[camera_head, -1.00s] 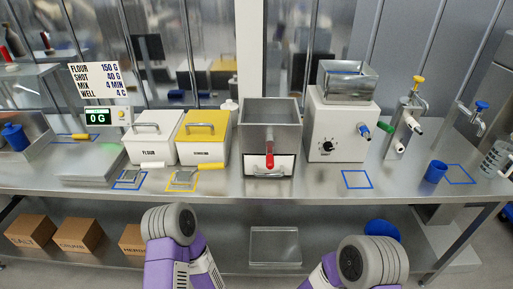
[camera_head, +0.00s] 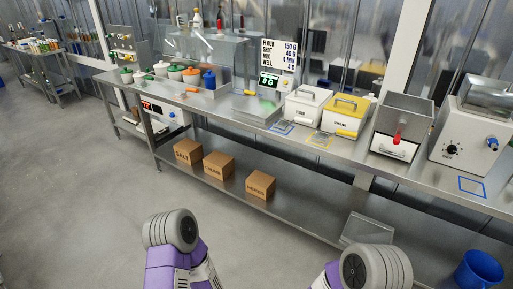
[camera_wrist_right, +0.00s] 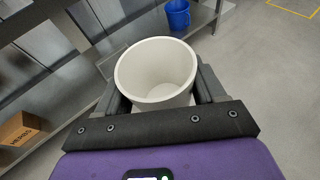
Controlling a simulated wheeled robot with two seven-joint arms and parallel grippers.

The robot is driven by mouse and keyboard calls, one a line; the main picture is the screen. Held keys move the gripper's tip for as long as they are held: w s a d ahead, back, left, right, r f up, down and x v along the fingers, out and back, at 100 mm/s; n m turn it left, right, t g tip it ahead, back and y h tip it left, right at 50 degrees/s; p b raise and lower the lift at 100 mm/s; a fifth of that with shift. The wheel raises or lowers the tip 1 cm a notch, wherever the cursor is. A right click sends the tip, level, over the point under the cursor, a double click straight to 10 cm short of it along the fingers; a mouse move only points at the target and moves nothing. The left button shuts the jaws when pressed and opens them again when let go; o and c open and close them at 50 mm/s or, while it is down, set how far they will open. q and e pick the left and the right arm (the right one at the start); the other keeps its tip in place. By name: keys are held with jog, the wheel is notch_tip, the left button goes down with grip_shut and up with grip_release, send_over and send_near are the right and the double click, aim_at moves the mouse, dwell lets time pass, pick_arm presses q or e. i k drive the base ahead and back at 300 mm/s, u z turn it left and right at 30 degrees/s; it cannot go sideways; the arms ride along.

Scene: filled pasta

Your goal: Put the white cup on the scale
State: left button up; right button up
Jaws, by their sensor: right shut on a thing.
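The white cup (camera_wrist_right: 155,72) is held upright in the right wrist view, its open mouth facing the camera and its inside looking empty. My right gripper (camera_wrist_right: 157,90) is shut on it, with a dark finger on either side. The scale (camera_head: 258,113) is a flat metal platform on the bench in the head view, with a green display reading 0 G behind it. The platform's top looks bare. In the head view only purple and grey parts of my arms show, and neither gripper is visible there.
The metal bench (camera_head: 340,160) runs across the head view. A white bin (camera_head: 303,107) and a yellow-lidded bin (camera_head: 345,117) stand right of the scale. Cardboard boxes (camera_head: 220,165) sit on the lower shelf. A blue bucket (camera_head: 478,270) is at lower right. Open floor lies left.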

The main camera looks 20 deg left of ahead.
aim_at(258, 105)
jog(key=u, duration=0.75)
jog(key=i, duration=0.65)
jog(key=u, duration=0.8)
jog(key=i, duration=1.1)
jog(key=z, duration=0.5)
